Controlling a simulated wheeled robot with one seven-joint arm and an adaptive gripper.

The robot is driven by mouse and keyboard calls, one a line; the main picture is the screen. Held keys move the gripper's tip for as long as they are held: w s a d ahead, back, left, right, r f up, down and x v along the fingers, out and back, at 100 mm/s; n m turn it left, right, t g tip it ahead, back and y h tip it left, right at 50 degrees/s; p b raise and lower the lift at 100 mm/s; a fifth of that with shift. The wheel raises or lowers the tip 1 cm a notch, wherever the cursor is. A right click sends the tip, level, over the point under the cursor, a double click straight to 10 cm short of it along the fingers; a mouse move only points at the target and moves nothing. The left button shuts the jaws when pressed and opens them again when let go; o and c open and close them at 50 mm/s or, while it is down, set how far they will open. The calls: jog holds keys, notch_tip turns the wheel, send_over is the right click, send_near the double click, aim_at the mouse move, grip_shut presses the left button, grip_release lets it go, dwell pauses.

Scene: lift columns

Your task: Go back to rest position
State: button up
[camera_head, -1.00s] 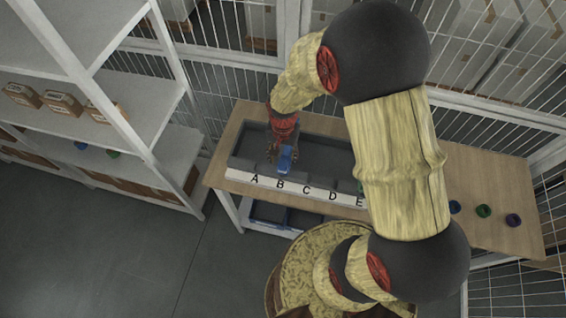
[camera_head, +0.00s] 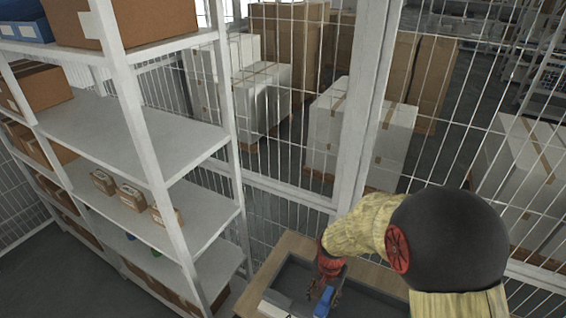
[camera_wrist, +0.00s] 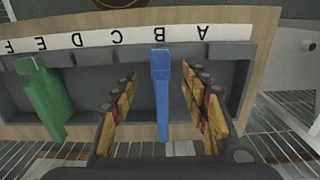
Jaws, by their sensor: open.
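My gripper (camera_wrist: 160,112) is open in the wrist view, with one finger on each side of a blue lift column (camera_wrist: 162,90). The blue column stands in the grey tray near the B mark, and gaps show between it and both fingers. A green column (camera_wrist: 44,95) stands in the tray to the left, near the E and D marks. In the head view my gripper (camera_head: 322,287) is low over the tray on the wooden table (camera_head: 290,246), with the blue column (camera_head: 325,301) at it. The rest of the tray is cut off by the lower edge there.
A white shelf rack (camera_head: 130,130) with cardboard boxes stands left of the table. A wire mesh fence (camera_head: 290,200) runs behind the table, with wrapped pallets beyond it. The tray's letter strip (camera_wrist: 135,36) runs along one side of the tray.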

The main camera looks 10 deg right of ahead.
jog(key=shift+s+n, duration=0.2)
jog(key=shift+n, duration=0.1)
jog(key=s+r+n+t+b, duration=0.5)
jog(key=s+r+b, duration=0.8)
jog(key=b, duration=0.5)
jog(key=shift+s+a+n+t, duration=0.15)
jog(key=shift+s+n+t, duration=0.15)
jog(key=shift+s+n, duration=0.55)
